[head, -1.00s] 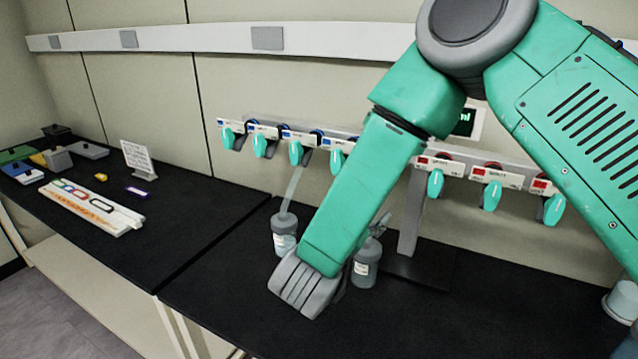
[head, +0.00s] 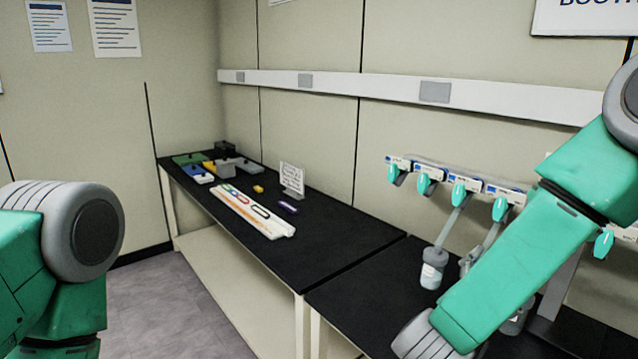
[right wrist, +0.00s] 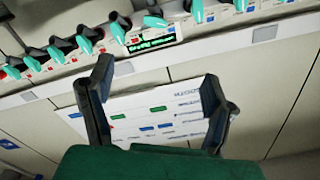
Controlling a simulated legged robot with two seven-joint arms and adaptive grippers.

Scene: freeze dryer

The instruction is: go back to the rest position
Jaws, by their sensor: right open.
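My right gripper (right wrist: 158,95) is open and empty in the right wrist view, its two dark fingers spread apart. Behind the fingers is a white panel (right wrist: 150,112) with green, blue and red marks, and a row of teal-handled valves (right wrist: 85,38) runs beyond it. In the head view my right arm reaches in from the right over the dark bench, and its gripper is not visible there. My left arm shows at the left edge of the head view, with its gripper out of view.
A bottle (head: 432,268) hangs or stands under the valve manifold (head: 455,182) near my right arm. The dark bench (head: 340,238) on the left holds a white strip rack (head: 252,212), a small sign (head: 291,178) and coloured trays (head: 190,160). Open floor (head: 165,300) lies left of the benches.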

